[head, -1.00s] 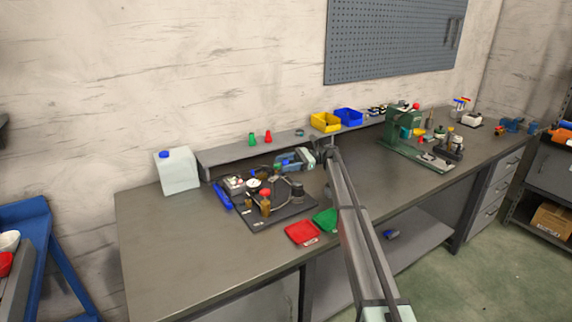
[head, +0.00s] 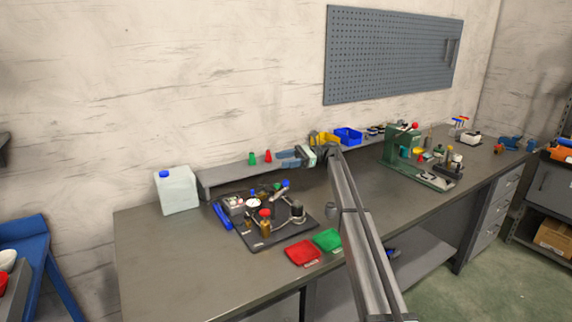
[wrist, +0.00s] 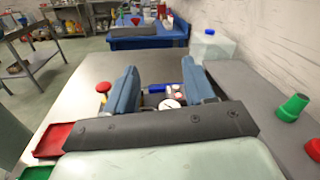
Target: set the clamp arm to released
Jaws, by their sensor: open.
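The black fixture board (head: 268,236) lies on the bench with a white dial gauge (head: 253,203), a red-topped post (head: 265,214) and a grey cylinder (head: 298,211). A pale lever (head: 283,187) slants up at its back right; it may be the clamp arm, but its setting is too small to tell. My gripper (head: 284,160) appears above and behind the board, near the back shelf in the picture. It is open and empty. In the wrist view its two blue fingers (wrist: 159,68) stand apart, with the dial gauge (wrist: 170,103) showing between them below. They partly hide the board.
Red (head: 302,252) and green (head: 327,239) trays lie in front of the board. A white jug (head: 176,190) stands at the back left. The left bench front is clear.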

